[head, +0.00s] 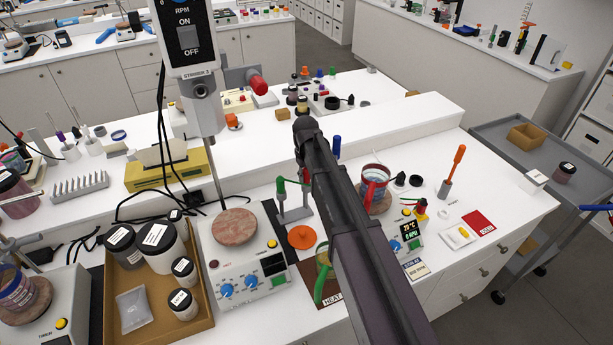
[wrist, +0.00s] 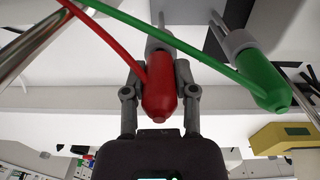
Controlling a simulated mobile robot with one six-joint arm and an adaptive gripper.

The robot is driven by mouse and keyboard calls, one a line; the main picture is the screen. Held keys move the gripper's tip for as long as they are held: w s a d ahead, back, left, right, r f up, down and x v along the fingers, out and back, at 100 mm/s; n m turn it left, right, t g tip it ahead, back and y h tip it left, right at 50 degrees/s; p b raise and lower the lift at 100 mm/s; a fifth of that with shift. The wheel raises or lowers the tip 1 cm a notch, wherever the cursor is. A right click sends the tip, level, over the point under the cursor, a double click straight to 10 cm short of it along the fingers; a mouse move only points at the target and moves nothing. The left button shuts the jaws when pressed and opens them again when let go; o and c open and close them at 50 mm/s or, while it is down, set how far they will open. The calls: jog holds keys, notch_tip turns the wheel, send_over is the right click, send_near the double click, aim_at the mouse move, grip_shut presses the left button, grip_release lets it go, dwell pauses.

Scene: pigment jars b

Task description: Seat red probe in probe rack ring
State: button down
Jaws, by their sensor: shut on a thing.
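The red probe (wrist: 161,92) is clamped between the two fingers of my gripper (wrist: 160,72) in the wrist view, with its red cable running up to the left. A grey cylindrical part (wrist: 157,42) lies in line with its far end; I cannot tell whether the probe is inside a ring. The green probe (wrist: 264,78) sits in a grey rack ring (wrist: 238,42) to the right. In the head view the green probe (head: 281,187) stands on the grey probe rack (head: 293,213), left of my arm. My gripper and the red probe are largely hidden there.
A stirrer hotplate (head: 240,270) with a hanging stirrer (head: 190,45) stands left of the rack. An orange disc (head: 301,237) lies in front of it. A beaker with a red holder (head: 375,173) stands to the right. The green cable (wrist: 150,35) crosses near the red probe.

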jog(key=shift+f, duration=0.3)
jog(key=shift+c, duration=1.6)
grip_release()
jog(key=shift+r, duration=0.2)
notch_tip(320, 180, up, 14)
jog(key=p, duration=1.3)
jog(key=shift+f, duration=0.25)
jog(key=shift+s, duration=0.1)
